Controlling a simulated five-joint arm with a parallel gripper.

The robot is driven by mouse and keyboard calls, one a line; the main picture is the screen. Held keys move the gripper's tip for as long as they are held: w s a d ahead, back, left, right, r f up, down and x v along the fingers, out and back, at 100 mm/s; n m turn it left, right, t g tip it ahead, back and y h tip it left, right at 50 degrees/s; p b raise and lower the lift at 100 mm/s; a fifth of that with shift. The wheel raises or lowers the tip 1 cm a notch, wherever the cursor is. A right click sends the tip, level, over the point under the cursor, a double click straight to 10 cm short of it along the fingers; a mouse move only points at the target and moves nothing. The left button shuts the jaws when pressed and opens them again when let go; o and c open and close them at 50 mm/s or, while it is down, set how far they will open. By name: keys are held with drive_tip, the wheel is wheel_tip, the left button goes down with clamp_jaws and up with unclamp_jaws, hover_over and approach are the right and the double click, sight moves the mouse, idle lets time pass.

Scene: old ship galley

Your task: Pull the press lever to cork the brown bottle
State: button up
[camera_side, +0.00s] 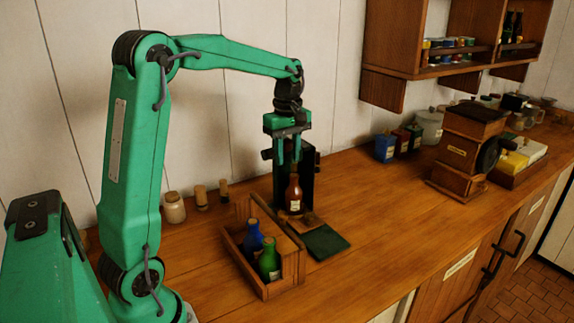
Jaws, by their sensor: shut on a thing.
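The brown bottle (294,196) stands upright with a pale label, in front of the dark press (308,182) on the counter. My gripper (288,160) points straight down just above the bottle, at the top of the press. It is shut on what looks like the press lever, a dark crossbar whose end (267,154) sticks out to the left. The fingers hide the middle of the bar and part of the press. I cannot make out a cork at the bottle's mouth.
A wooden crate (232,257) with a blue bottle (253,236) and a green bottle (269,260) stands in front. A dark green mat (326,242) lies beside it. Jars and corks stand left by the wall. A wooden grinder (468,150) stands right; the counter between is clear.

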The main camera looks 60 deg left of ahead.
drive_tip(key=shift+r, duration=0.1)
drive_tip(key=shift+a+r, duration=0.7)
drive_tip(key=shift+r, duration=0.1)
drive_tip(key=o, duration=0.9)
drive_tip(key=shift+o, duration=0.2)
drive_tip(key=shift+r, duration=3.5)
